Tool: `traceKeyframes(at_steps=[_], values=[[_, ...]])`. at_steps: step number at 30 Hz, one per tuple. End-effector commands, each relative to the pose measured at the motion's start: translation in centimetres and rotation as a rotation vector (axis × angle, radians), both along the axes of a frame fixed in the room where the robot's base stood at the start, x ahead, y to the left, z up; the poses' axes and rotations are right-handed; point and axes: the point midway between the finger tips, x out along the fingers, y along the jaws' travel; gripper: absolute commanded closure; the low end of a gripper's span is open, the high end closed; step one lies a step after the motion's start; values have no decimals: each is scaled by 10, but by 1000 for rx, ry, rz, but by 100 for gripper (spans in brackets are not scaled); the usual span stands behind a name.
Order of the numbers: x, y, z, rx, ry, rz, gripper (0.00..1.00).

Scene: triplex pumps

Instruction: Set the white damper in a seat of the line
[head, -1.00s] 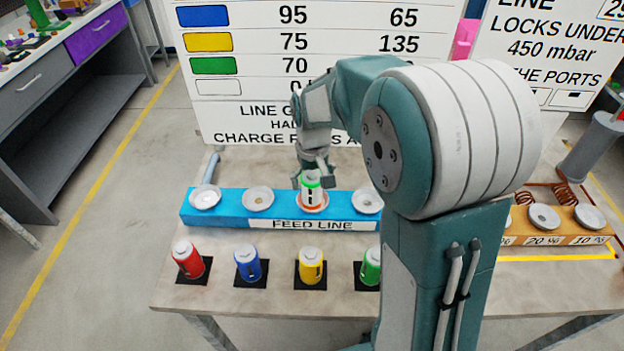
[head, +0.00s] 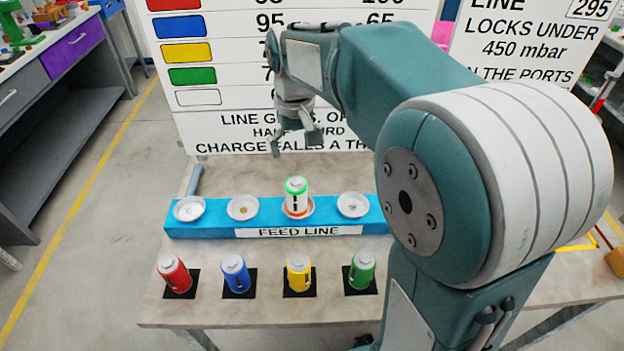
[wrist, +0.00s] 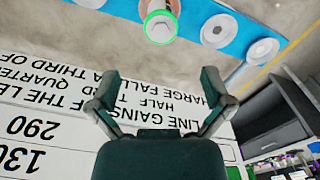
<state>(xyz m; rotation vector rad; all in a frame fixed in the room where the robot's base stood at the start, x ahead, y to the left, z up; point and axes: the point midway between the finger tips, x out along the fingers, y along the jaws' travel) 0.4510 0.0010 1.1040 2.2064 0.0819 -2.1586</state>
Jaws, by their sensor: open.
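The white damper (head: 296,196) stands upright in the third seat from the left of the blue feed line (head: 222,228). A green ring glows around its top. It also shows in the wrist view (wrist: 160,27), near the top edge. The other seats I see, far left (head: 189,209), second (head: 243,208) and right (head: 353,205), are empty white dishes. My gripper (head: 297,148) is open and empty, above and behind the damper and apart from it. In the wrist view its two fingers (wrist: 161,101) are spread wide with nothing between them.
Red (head: 174,273), blue (head: 236,274), yellow (head: 299,272) and green (head: 362,270) dampers stand on black pads in front of the line. A large sign board (head: 240,130) stands behind the table, close to my gripper. My arm hides the table's right part.

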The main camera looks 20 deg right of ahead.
Motion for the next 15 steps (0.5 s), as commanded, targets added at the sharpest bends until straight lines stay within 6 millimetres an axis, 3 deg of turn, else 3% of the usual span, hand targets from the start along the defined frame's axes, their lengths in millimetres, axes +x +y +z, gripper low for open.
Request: traceKeyframes(at_steps=[6, 15], values=[[-48, 0, 20, 0, -107, -17, 0], [-116, 0, 26, 5, -259, -41, 0]])
